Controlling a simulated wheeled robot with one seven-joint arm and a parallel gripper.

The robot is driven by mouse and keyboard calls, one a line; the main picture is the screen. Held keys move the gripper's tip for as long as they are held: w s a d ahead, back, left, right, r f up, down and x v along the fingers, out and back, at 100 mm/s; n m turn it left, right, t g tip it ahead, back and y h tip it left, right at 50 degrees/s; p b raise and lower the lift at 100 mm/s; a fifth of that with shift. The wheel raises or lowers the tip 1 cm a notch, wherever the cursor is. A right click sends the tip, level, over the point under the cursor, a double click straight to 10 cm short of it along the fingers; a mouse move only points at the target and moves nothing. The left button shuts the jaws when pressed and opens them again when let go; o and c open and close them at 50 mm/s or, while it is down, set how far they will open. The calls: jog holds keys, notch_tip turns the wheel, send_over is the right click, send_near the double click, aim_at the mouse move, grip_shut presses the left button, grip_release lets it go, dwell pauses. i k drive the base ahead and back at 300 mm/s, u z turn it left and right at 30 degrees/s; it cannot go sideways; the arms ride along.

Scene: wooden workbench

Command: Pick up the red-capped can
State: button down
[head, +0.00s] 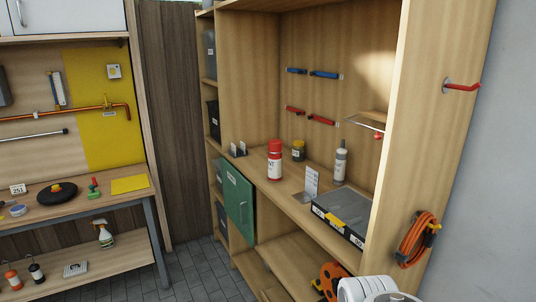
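The red-capped can (275,162) stands upright on the wooden workbench (258,177), near its front edge. It has a red cap and a pale label with dark lettering, and nothing hides it. My gripper is not in the head view. Only a white rounded part, apparently of my arm, shows at the bottom right, well below and to the right of the can.
A dark jar (298,151) stands behind the can to the right. A grey bottle (340,161), a small white card (312,181) and a black case (343,213) are further right. A green door (238,203) hangs below. An orange cable (417,238) hangs at right.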

aim_at(275, 160)
jog(key=u, duration=0.45)
jog(key=i, duration=0.4)
jog(key=u, duration=1)
jog(key=i, duration=0.75)
jog(key=u, duration=0.15)
